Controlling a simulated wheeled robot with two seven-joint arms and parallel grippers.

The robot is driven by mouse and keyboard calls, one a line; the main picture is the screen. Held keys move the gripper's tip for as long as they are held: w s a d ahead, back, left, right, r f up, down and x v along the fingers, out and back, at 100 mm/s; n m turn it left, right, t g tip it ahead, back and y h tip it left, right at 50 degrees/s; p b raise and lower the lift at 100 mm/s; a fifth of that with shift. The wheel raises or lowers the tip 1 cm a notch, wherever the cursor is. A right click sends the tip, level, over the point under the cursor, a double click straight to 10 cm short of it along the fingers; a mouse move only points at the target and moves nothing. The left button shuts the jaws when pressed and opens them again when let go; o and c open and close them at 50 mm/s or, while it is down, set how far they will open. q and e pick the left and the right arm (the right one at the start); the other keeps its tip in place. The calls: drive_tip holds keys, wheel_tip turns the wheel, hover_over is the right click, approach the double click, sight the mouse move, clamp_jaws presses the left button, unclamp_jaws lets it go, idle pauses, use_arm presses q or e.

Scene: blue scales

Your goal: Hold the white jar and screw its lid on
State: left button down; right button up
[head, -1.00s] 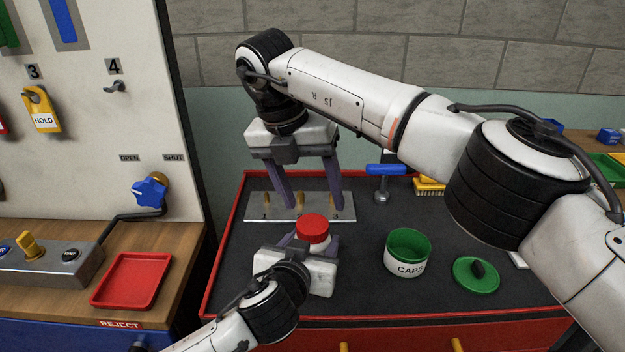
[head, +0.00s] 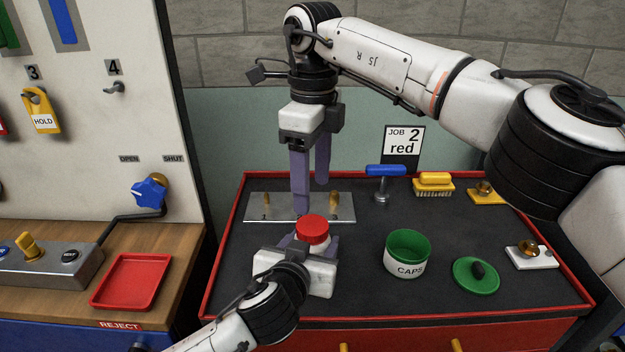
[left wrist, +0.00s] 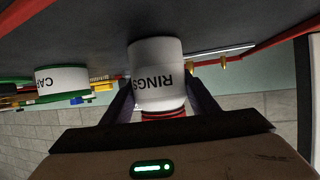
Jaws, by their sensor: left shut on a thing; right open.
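The white jar (left wrist: 157,70), lettered RINGS, appears upside down in the left wrist view, between the fingers of my left gripper (left wrist: 155,95). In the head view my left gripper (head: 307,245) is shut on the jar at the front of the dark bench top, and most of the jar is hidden. The red lid (head: 312,229) sits on the jar's mouth; how tightly it is screwed I cannot tell. My right gripper (head: 312,198) is open and empty, pointing down above the lid, apart from it.
A green-rimmed CAPS pot (head: 407,262) and a green lid (head: 476,274) stand to the right. A metal plate (head: 270,205) with brass pegs lies behind the jar. A blue-handled tool (head: 385,172), a yellow brush (head: 433,183) and a JOB 2 red card (head: 404,145) are further back.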

sight(312, 224)
drive_tip(key=shift+f, duration=4.05)
drive_tip(key=shift+c, duration=0.2)
drive_tip(key=c, duration=1)
drive_tip(key=m, duration=0.5)
drive_tip(key=shift+c, duration=0.3)
drive_tip(key=o, duration=1.3)
drive_tip(key=shift+c, duration=0.2)
drive_tip(key=shift+r, duration=0.1)
wheel_tip(312, 224, up, 12)
